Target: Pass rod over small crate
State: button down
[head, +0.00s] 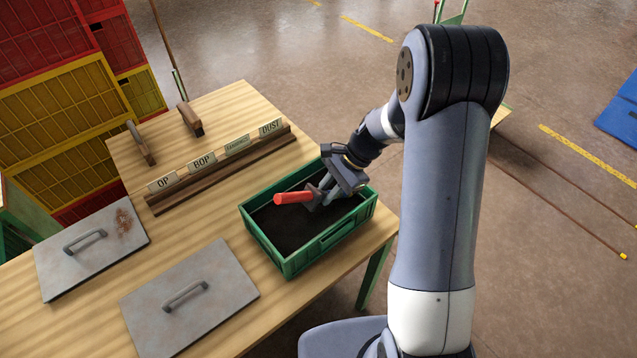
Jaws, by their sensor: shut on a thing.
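A small green crate (292,265) stands on the wooden table near its right edge, with dark, fine-looking material (290,232) inside. My gripper (316,197) is over the crate's back right part and is shut on a rod (292,198). The rod's red end points left over the dark material. The rest of the rod is hidden by the gripper or too small to make out. I cannot tell how high the rod is above the material.
Two grey lids with handles (92,247) (190,292) lie left of the crate. A wooden rack (220,166) with labelled cards stands behind it, and two wooden-handled tools (190,118) (141,143) lie farther back. Red and yellow crates (60,120) are stacked at the left.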

jog(key=s+a+b, duration=0.2)
jog(key=s+a, duration=0.7)
jog(key=w+a+p, duration=0.2)
jog(key=w+a, duration=0.4)
jog(key=w, duration=0.3)
jog(key=s+d+b, duration=0.2)
jog(key=s+d, duration=0.5)
jog(key=s, duration=0.2)
notch_tip(320, 180, up, 14)
jog(key=p, duration=0.6)
jog(key=shift+s+f+p, duration=0.25)
jog(key=shift+p, duration=0.15)
dwell(0.4)
jog(key=shift+a, duration=0.1)
